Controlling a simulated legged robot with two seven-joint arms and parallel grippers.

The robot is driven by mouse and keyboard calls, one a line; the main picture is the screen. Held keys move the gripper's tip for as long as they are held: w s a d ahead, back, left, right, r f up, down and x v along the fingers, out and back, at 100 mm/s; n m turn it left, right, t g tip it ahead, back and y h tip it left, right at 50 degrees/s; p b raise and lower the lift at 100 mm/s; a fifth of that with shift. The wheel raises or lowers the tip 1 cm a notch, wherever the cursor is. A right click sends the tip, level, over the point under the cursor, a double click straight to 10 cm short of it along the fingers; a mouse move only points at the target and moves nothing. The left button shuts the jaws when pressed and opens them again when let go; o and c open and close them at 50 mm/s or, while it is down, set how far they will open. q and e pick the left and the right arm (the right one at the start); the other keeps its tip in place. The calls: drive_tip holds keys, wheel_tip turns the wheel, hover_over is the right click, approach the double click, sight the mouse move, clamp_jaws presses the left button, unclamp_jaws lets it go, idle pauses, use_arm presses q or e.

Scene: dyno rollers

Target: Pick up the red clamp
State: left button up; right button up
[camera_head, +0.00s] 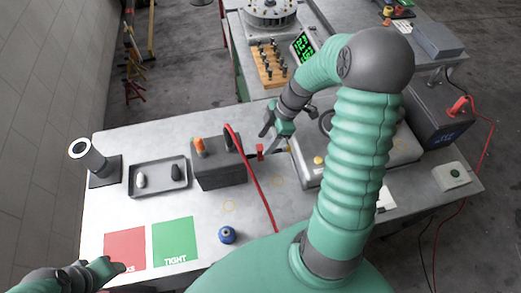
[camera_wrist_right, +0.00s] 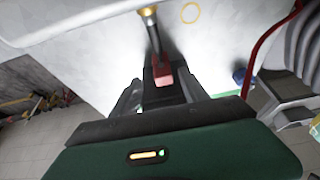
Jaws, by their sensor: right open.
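The red clamp (camera_head: 260,151) is a small red piece with a dark stem, near the middle of the table, just right of the grey battery box. In the right wrist view the red clamp (camera_wrist_right: 162,74) lies between my finger tips, its dark stem ending in a brass tip. My right gripper (camera_head: 277,140) is open, with its fingers pointing down around the clamp's area; in its wrist view the right gripper (camera_wrist_right: 160,92) shows a finger on each side, with no clear grip. My left gripper (camera_head: 118,268) is at the lower left; its jaws cannot be made out.
A grey battery box (camera_head: 220,174) with an orange and a dark terminal stands left of the clamp, and a red cable (camera_head: 258,187) runs beside it. A grey machine base (camera_head: 310,172) is close on the right. A tray (camera_head: 140,193) and a blue knob (camera_head: 227,235) stand farther left and in front.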

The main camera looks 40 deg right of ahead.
sight(259, 152)
drive_tip(key=x, duration=0.3)
drive_tip(key=p+x, duration=0.1)
drive_tip(key=x, duration=0.1)
drive_tip(key=shift+s+a+f, duration=0.15)
drive_tip(key=shift+a+f, duration=0.15)
drive_tip(key=shift+a, duration=0.1)
drive_tip(key=shift+d+f, duration=0.25)
drive_tip(key=shift+d, duration=0.1)
drive_tip(key=c, duration=0.3)
drive_tip(key=shift+a+r, duration=0.1)
drive_tip(key=shift+a, duration=0.2)
clamp_jaws()
